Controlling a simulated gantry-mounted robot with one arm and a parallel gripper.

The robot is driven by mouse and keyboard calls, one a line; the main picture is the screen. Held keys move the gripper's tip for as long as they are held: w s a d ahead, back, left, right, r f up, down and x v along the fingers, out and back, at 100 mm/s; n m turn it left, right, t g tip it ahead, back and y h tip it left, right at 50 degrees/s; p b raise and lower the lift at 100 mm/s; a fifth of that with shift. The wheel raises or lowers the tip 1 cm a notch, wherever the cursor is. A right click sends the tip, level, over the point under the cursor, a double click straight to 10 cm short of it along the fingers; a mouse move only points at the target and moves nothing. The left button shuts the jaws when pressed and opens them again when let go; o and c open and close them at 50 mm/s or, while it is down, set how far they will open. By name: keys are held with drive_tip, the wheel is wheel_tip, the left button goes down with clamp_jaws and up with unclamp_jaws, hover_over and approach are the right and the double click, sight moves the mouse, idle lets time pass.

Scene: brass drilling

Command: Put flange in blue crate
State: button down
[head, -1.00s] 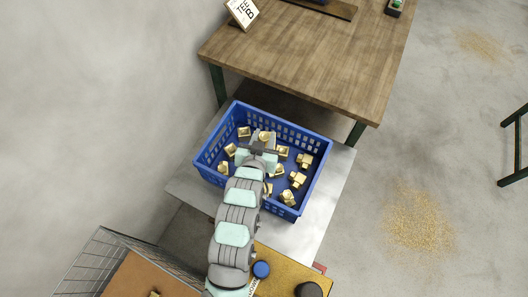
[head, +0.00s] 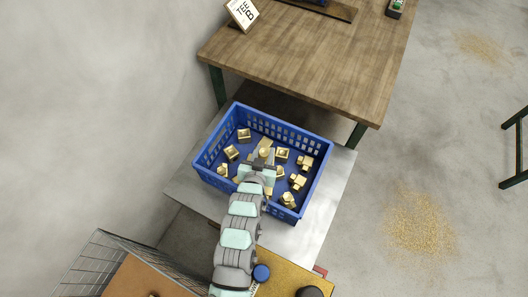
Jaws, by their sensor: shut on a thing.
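The blue crate (head: 318,180) is a plastic basket with slotted walls, standing on a grey metal surface below the wooden table. Several brass pieces lie on its floor, among them one at the left (head: 231,152) and one at the right (head: 298,182). My gripper (head: 264,156) is over the middle of the crate, pointing away from my body. It is shut on a brass piece, the flange (head: 264,152), at its tip. My arm hides part of the crate's near wall and floor. I cannot tell how high the flange is above the crate floor.
A wooden table (head: 310,60) stands just behind the crate, with a small sign (head: 242,14) on it. A wire basket (head: 95,262) is at the lower left. A blue knob (head: 261,272) and a dark knob (head: 309,291) sit near my arm.

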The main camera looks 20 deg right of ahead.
drive_tip(key=shift+f+b, duration=0.35)
drive_tip(key=shift+b, duration=0.05)
drive_tip(key=shift+f, duration=0.2)
drive_tip(key=c, duration=1)
unclamp_jaws()
drive_tip(key=shift+r+p, duration=0.3)
drive_tip(key=shift+r, duration=0.15)
drive_tip(key=p+v, duration=0.2)
drive_tip(key=v, duration=1)
drive_tip(key=shift+r, duration=0.15)
drive_tip(key=shift+r, duration=0.1)
